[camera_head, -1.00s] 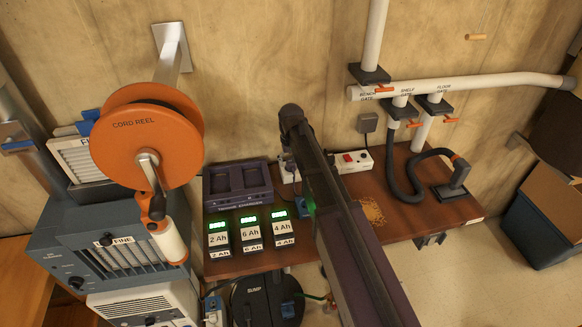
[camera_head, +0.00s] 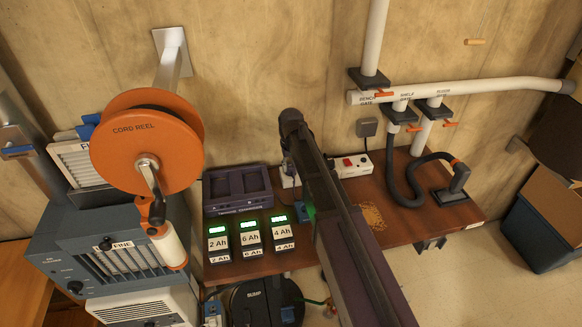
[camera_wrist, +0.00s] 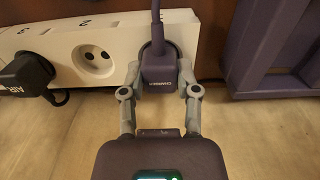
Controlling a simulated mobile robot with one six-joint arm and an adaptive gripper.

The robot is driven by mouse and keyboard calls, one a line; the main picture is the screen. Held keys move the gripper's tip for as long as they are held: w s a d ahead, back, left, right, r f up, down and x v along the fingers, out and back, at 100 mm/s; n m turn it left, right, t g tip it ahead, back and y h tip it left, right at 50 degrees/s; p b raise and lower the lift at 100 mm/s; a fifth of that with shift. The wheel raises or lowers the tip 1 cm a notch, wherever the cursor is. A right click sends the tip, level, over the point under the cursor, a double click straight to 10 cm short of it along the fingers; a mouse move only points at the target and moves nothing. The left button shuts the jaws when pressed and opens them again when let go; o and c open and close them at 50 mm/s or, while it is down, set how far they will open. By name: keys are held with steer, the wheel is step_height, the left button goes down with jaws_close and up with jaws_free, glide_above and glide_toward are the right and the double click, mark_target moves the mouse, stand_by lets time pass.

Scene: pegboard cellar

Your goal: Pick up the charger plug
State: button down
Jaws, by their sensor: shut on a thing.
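The charger plug (camera_wrist: 158,72) is a dark purple block with a cord rising from its top. In the wrist view it sits at a socket of the white power strip (camera_wrist: 95,30), upright against the strip's face. My gripper (camera_wrist: 158,85) has its two grey fingers closed on the plug's sides. Whether the plug's pins are fully in the socket cannot be seen. In the head view my arm covers the plug and gripper, and part of the power strip (camera_head: 352,165) shows to the right of the arm.
A black plug (camera_wrist: 28,75) sits in the strip to the left, with an empty socket (camera_wrist: 95,58) between. The purple charger (camera_head: 238,188) stands left of my arm, with several labelled batteries (camera_head: 249,236) in front. A black hose (camera_head: 400,185) lies to the right.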

steer(key=shift+r+p, duration=1.65)
steer(key=shift+r, duration=0.1)
steer(key=shift+s+r, duration=0.2)
steer(key=shift+s, duration=0.1)
steer(key=s+d+r+p, duration=0.1)
steer(key=s+d, duration=0.2)
steer(key=s, duration=1.2)
steer(key=shift+d, duration=0.1)
steer(key=shift+r+p, duration=0.25)
steer(key=shift+p, duration=0.15)
steer(key=shift+r+p, duration=0.3)
steer(key=shift+w+d+r+p, duration=0.1)
steer(key=shift+d+r+p, duration=0.3)
steer(key=shift+d, duration=0.3)
